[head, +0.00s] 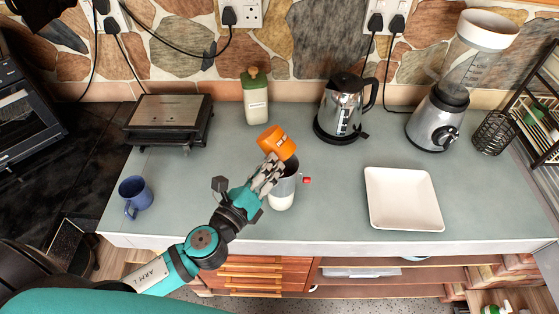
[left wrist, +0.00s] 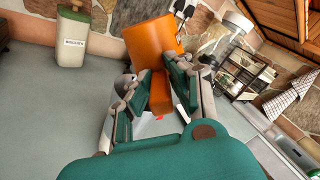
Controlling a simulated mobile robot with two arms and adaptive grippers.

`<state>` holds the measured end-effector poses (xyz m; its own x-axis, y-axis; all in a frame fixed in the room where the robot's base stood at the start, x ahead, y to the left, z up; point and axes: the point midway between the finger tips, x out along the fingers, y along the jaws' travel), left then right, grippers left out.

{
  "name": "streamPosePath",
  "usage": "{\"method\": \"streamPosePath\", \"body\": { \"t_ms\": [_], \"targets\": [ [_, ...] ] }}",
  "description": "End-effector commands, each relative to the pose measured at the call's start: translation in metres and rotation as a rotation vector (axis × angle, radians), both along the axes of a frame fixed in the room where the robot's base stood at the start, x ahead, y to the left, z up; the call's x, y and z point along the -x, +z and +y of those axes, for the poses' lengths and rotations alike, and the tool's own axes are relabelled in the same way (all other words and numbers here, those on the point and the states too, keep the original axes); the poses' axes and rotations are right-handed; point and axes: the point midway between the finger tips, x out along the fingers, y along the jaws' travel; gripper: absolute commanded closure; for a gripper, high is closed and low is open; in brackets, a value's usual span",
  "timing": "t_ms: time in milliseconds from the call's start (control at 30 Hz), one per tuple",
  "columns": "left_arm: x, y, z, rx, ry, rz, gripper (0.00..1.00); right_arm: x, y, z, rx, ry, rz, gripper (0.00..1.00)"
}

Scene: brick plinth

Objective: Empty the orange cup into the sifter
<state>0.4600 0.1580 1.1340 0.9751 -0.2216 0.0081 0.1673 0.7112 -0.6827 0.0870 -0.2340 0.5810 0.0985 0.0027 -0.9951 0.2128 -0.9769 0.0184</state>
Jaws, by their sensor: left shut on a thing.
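The orange cup (head: 277,142) is tilted and held in my left gripper (head: 268,172), which is shut on it. In the head view the cup is above and at the back left of the sifter (head: 284,190), a grey and white vessel with a red knob at its right side. In the left wrist view the orange cup (left wrist: 151,45) fills the upper middle, between the fingers of my left gripper (left wrist: 155,95). The inside of the cup is hidden, so I cannot tell its contents. The gripper partly hides the sifter. My right gripper is not in view.
A blue mug (head: 135,195) stands at the left of the counter. A grill (head: 170,120), a green-lidded canister (head: 255,100), a kettle (head: 341,107) and a blender (head: 436,122) stand along the back. A white square plate (head: 403,199) lies to the right.

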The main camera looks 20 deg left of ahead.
Motion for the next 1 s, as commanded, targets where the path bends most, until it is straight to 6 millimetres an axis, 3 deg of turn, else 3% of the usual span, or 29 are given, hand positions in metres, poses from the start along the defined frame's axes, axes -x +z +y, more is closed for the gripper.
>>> {"method": "streamPosePath", "body": {
  "t_ms": [100,233,367,533,833,1000],
  "targets": [
    [0.000,-0.003,0.001,0.002,0.000,0.000,1.00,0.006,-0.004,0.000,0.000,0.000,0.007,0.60],
    [-0.002,-0.001,0.012,0.301,-0.003,0.066,1.00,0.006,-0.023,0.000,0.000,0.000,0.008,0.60],
    [-0.003,0.003,0.012,0.325,-0.002,0.073,1.00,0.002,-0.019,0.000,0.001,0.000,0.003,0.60],
    [-0.004,0.001,0.017,0.455,-0.003,0.101,1.00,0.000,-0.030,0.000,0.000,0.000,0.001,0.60],
    [-0.008,-0.006,0.036,0.949,-0.007,0.211,1.00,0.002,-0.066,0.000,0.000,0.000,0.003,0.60],
    [-0.012,-0.004,0.059,1.138,-0.003,0.255,1.00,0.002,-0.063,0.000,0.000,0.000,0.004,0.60]
  ]
}}
